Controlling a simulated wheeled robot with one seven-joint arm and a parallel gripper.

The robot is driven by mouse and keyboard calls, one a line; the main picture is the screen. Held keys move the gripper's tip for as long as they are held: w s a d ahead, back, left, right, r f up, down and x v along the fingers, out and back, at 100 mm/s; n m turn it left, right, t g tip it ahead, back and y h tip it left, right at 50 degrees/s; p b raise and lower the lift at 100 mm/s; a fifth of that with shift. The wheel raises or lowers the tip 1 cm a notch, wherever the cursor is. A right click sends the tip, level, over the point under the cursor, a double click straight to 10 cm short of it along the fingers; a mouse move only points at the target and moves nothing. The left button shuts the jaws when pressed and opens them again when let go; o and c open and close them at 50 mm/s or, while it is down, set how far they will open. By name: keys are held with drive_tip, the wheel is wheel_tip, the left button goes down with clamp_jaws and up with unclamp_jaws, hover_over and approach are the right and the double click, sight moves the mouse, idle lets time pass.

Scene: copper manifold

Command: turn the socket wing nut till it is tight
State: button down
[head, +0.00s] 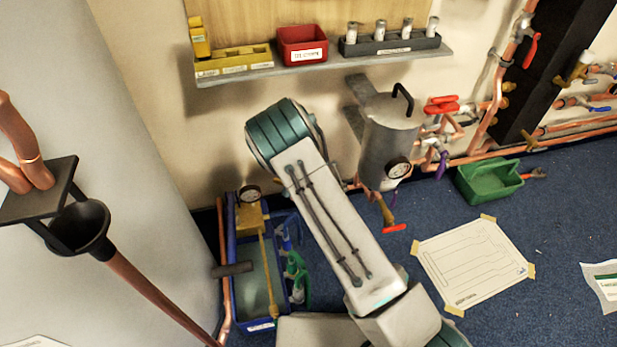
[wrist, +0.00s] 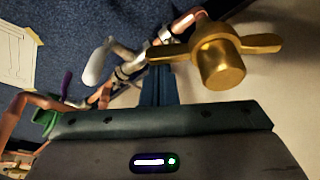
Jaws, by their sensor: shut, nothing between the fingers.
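The brass wing nut (wrist: 220,64) is large in the upper right of the wrist view. It has a round hub and two wings, one to the right and one to the left, and it sits at copper pipework. My gripper (wrist: 158,76) is shut, with its dark blue fingers together and empty. The fingertips lie just left of the hub and below the left wing in the picture. I cannot tell whether they touch it. In the head view my arm covers the middle, and I cannot make out the gripper or the wing nut there.
A grey cylinder with a gauge (head: 388,150) stands right of my arm. A shelf (head: 320,66) with bins is above. A blue crate (head: 257,326) is on the floor at lower left, and a green tray (head: 487,187) at right. Copper pipes run along the wall.

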drive_tip(key=shift+s+a+m+h, duration=0.25)
drive_tip(key=shift+s+m, duration=0.3)
drive_tip(key=shift+m, duration=0.45)
drive_tip(key=shift+s+p, duration=0.15)
drive_tip(key=shift+p, duration=0.2)
drive_tip(key=shift+s, duration=0.15)
drive_tip(key=p+v, duration=0.4)
drive_tip(key=v, duration=0.9)
drive_tip(key=shift+a+r+p, duration=0.25)
drive_tip(key=shift+r+p, duration=0.1)
drive_tip(key=shift+r, duration=0.1)
